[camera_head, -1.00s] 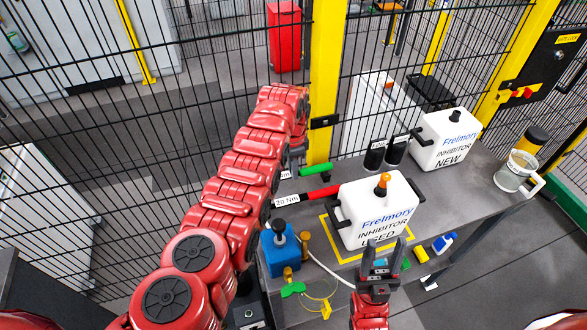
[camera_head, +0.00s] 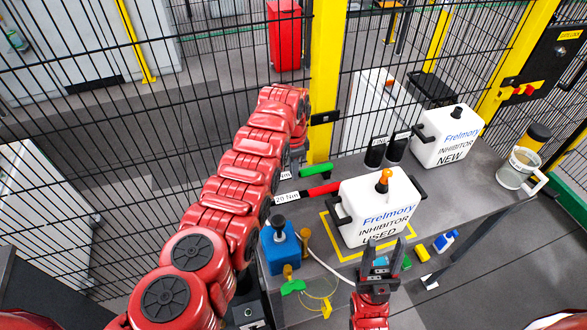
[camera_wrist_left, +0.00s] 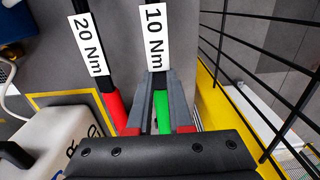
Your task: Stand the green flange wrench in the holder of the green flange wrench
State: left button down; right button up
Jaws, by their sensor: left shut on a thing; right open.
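The green flange wrench, with a green handle (camera_head: 315,171) and a white "10 Nm" label (camera_wrist_left: 156,38), lies flat beside the red "20 Nm" wrench (camera_head: 322,190). In the left wrist view my left gripper (camera_wrist_left: 160,82) has its fingers on both sides of the green wrench, just below the label, and is shut on it. In the head view that gripper is mostly hidden behind my left arm. My right gripper (camera_head: 385,244) is open and empty, in front of the white "USED" container. Two black cylinders (camera_head: 375,154) (camera_head: 396,149) stand behind that container; I cannot tell which belongs to the green wrench.
The "USED" container (camera_head: 372,208) stands in a yellow outline. A blue can (camera_head: 280,246), a "NEW" container (camera_head: 448,136) and a clear jug (camera_head: 519,168) also stand on the table. A mesh fence with a yellow post (camera_head: 325,80) runs close behind the wrenches.

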pick_arm(q)
jog(key=c, duration=0.8)
grip_release()
jog(key=shift+o, duration=0.2)
jog(key=shift+r, duration=0.15)
notch_tip(320, 180, up, 17)
jog(key=shift+r, duration=0.15)
jog(key=shift+a, duration=0.1)
jog(key=shift+s, duration=0.1)
